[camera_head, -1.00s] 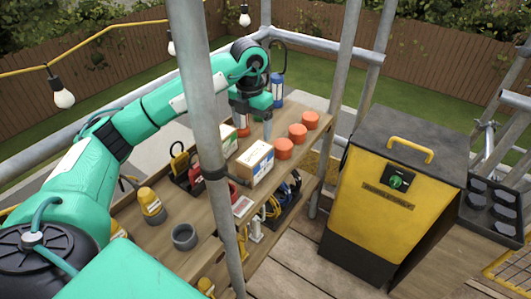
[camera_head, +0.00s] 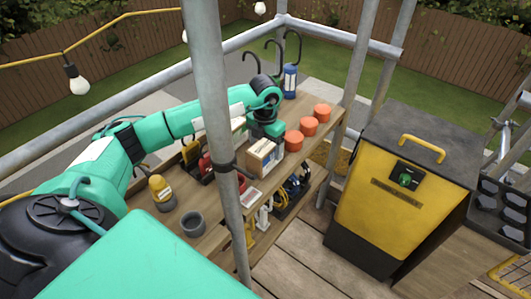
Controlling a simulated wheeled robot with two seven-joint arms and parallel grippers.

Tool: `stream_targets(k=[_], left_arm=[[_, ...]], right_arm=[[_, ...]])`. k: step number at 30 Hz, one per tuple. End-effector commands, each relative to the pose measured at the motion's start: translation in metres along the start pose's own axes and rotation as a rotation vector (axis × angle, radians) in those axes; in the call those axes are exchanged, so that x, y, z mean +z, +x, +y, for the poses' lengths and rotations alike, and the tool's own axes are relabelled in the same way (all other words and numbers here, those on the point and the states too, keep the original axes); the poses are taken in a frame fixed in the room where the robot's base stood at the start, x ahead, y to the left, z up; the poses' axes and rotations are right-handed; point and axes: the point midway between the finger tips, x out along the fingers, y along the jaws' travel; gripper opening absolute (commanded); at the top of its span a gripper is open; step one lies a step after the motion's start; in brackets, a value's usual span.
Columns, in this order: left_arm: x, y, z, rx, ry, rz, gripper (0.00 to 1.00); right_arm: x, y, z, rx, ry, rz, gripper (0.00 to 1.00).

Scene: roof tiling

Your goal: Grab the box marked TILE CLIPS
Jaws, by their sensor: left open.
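A cardboard box (camera_head: 262,160) with a white and blue label stands on the wooden bench in the camera_head view. Its lettering is too small to read, so I cannot tell if it says TILE CLIPS. My left gripper (camera_head: 267,131) is open, low at the back of the cardboard box. Its fingertips are mostly hidden, and I cannot tell if they touch the box. My right gripper is not in view.
A grey scaffold pole (camera_head: 211,90) rises in front of the bench (camera_head: 180,195). Orange round tubs (camera_head: 308,126) line the right. A yellow-capped bottle (camera_head: 161,188) and grey cup (camera_head: 193,224) stand nearer. A yellow and black cabinet (camera_head: 385,200) stands right.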

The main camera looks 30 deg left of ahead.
Motion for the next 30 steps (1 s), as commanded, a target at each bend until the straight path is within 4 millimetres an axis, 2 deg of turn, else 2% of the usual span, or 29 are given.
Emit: stream_targets(k=[5,12,21,23,30], left_arm=[[0.000,0.017,-0.001,-0.001,0.000,0.000,0.82],[0.000,0.019,0.000,0.000,0.001,-0.001,0.82],[0.000,0.018,0.000,0.000,0.001,-0.001,0.23],[0.000,0.018,0.000,0.000,0.001,-0.001,0.12],[0.001,0.017,0.000,-0.001,0.000,-0.003,0.12]], right_arm=[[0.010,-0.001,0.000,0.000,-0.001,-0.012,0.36],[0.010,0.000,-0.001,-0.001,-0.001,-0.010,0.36],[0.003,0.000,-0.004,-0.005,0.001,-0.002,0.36],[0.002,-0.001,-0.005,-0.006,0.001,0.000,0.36],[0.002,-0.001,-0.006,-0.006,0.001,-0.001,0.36]])
